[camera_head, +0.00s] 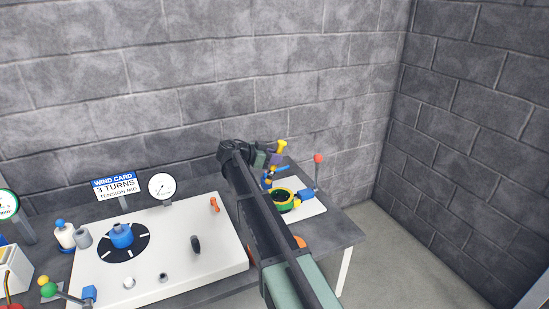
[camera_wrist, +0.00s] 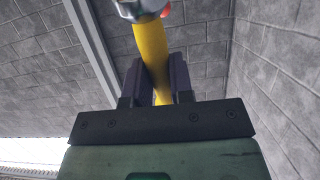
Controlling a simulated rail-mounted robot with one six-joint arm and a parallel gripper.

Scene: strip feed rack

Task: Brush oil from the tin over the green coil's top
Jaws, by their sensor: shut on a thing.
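My gripper (camera_head: 275,158) is shut on a yellow-handled tool, seen as a yellow piece (camera_head: 282,146) above the right end of the table. In the wrist view my gripper (camera_wrist: 161,78) has its dark jaws on either side of the yellow handle (camera_wrist: 151,48); a silver and reddish end shows beyond them, cut off by the frame. A green and yellow ring (camera_head: 284,207), likely the green coil, lies on a white plate, below and a little right of my gripper. My arm covers its left surroundings. I cannot make out the oil tin for certain.
A block wall (camera_head: 330,60) stands close behind.

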